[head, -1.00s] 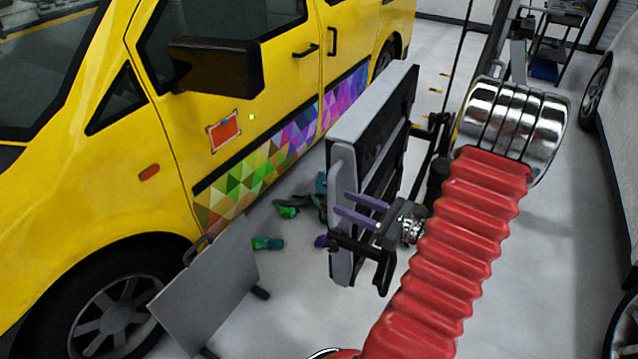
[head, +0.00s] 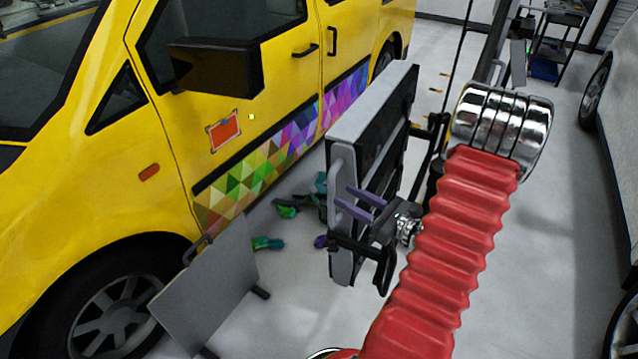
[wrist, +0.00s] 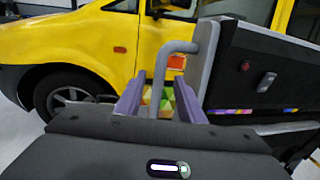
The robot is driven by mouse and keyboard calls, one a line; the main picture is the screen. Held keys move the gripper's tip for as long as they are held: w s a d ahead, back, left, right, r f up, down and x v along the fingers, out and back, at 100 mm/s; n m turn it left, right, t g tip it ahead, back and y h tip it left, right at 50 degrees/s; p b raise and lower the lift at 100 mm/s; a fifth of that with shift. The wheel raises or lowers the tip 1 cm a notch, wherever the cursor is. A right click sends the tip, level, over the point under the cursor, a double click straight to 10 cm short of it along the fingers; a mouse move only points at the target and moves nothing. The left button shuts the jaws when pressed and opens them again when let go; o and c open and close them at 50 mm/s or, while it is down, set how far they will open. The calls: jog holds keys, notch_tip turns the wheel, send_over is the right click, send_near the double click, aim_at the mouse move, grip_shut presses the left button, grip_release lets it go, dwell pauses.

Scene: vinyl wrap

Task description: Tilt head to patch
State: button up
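The lamp-like head (head: 372,130) is a large grey and black panel standing upright on a stand beside the yellow van, with a grey bar handle (head: 338,180) on its near edge. The patch (head: 226,130) is an orange-red square in a dark frame on the van door; part of it shows in the wrist view (wrist: 177,62). My gripper (head: 347,202) has two purple fingers spread apart at the handle. In the wrist view the handle (wrist: 158,85) shows between the fingers of my gripper (wrist: 160,98). I cannot tell whether they touch it.
A colourful triangle wrap (head: 270,160) runs along the van's lower door. A grey board (head: 215,285) leans near the front wheel. Dark and green gloves or cloths (head: 290,208) lie on the floor. A wheeled rack (head: 550,45) stands at the back right.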

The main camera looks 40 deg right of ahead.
jog(key=x, duration=1)
jog(key=shift+w, duration=0.1)
grip_shut()
dwell(0.3)
